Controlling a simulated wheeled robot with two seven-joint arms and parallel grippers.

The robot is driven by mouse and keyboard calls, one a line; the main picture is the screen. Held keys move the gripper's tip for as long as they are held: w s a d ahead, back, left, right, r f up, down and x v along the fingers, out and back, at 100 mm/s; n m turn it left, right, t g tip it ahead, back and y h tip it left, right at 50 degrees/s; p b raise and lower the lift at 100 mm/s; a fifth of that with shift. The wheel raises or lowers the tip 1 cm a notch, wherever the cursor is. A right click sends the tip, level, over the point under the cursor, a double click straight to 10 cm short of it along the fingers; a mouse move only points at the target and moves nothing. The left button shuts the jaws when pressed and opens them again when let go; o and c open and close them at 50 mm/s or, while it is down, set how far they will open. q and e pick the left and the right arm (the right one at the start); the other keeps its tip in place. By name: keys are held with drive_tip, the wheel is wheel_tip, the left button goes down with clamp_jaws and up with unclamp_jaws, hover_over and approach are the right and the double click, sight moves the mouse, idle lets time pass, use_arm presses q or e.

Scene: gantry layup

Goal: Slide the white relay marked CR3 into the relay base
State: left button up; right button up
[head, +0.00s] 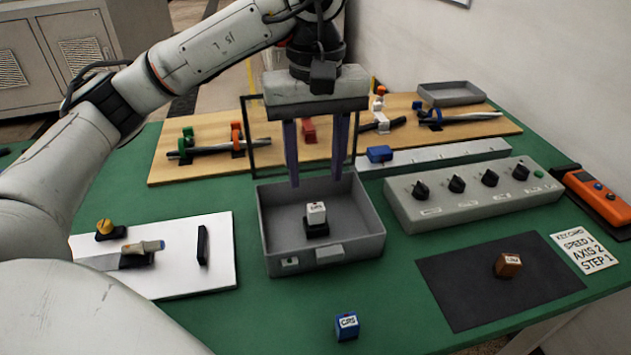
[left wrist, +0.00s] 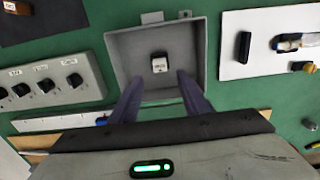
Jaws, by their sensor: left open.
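A small white relay (head: 316,212) with a dark label stands upright in the grey open box (head: 268,245); I cannot read the label surely. It sits on a black relay base (head: 317,230) on the box floor, but I cannot tell how deep it is seated. The white relay also shows in the left wrist view (left wrist: 159,65). My left gripper (head: 316,182) is open and empty, pointing down over the back of the box, above and behind the relay. In the left wrist view its fingers (left wrist: 156,77) are spread wider than the relay. My right gripper is not in view.
A blue relay (head: 347,326) stands in front of the box. A brown relay (head: 508,264) is on the black mat (head: 450,290). A grey knob panel (head: 470,205) is right of the box, a white board (head: 210,270) left. A thin black frame (head: 250,140) stands behind.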

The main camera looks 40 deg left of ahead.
sight(316, 207)
use_arm(q)
drive_tip(key=shift+r, duration=0.75)
drive_tip(key=shift+c, duration=1.1)
drive_tip(key=shift+m+p, duration=0.3)
drive_tip(key=shift+m, duration=0.2)
drive_tip(key=c, duration=0.7)
drive_tip(key=m, duration=0.3)
drive_tip(key=shift+r+p, duration=0.1)
drive_tip(key=shift+p, duration=0.25)
clamp_jaws()
drive_tip(key=m, duration=0.3)
drive_tip(key=shift+s+d, duration=0.1)
drive_tip(key=shift+f+b, duration=0.4)
drive_tip(key=shift+f, duration=0.55)
wheel_tip(316, 207, down, 3)
drive_tip(key=shift+f+b, duration=0.1)
drive_tip(key=shift+b, duration=1)
drive_tip(key=shift+f+b, duration=0.4)
drive_tip(key=shift+f, duration=0.2)
